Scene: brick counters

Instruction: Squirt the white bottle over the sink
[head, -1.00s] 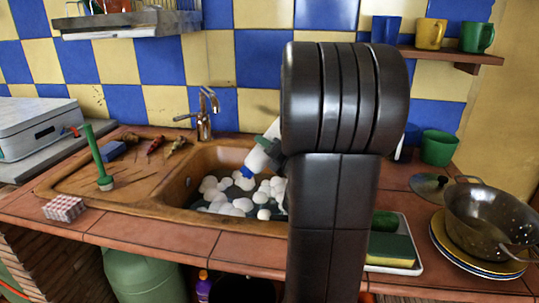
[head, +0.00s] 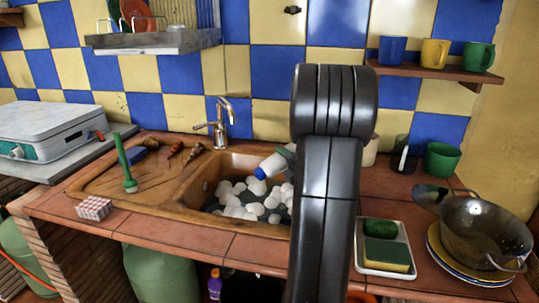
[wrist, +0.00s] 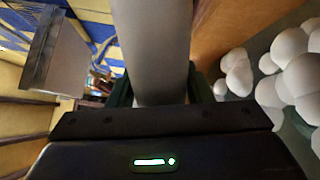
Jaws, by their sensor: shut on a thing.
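The white bottle (head: 276,162) is tilted, its blue cap pointing down and left over the sink (head: 204,182). My gripper (wrist: 160,96) is shut on the bottle, whose pale body (wrist: 153,45) runs between the dark green fingers in the wrist view. In the head view my arm hides most of the gripper and part of the bottle. White foam blobs (head: 236,206) lie in the basin below the cap, and more foam (wrist: 300,70) shows at the right of the wrist view. No liquid can be seen leaving the bottle.
The tap (head: 222,122) stands behind the sink, left of the bottle. A tray with sponges (head: 387,253) and a colander (head: 485,232) on plates are at the right. A green brush (head: 125,165) stands on the drainboard. A dish rack (head: 155,42) hangs above.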

